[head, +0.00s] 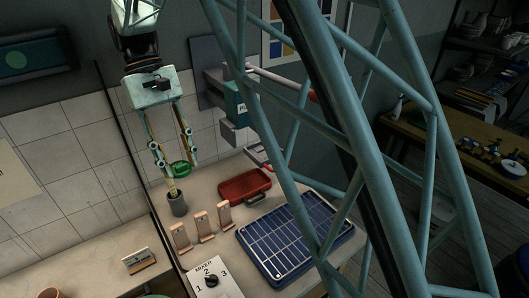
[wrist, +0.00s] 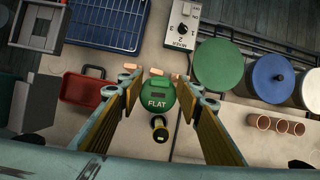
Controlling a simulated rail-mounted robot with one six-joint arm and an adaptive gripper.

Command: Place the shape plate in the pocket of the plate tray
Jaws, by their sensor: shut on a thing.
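A shallow red tray with a handle (head: 245,186) lies on the worktop to the right, and in the wrist view (wrist: 87,88) to the left of the plate. I cannot tell for sure that it is the plate tray, and no pocket is clear.
Three small pinkish stands (head: 203,227) are in front. A blue gridded rack (head: 295,237) and a mixer dial box (head: 211,279) stand nearby. A wall-mounted grey device (head: 236,108) is behind.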

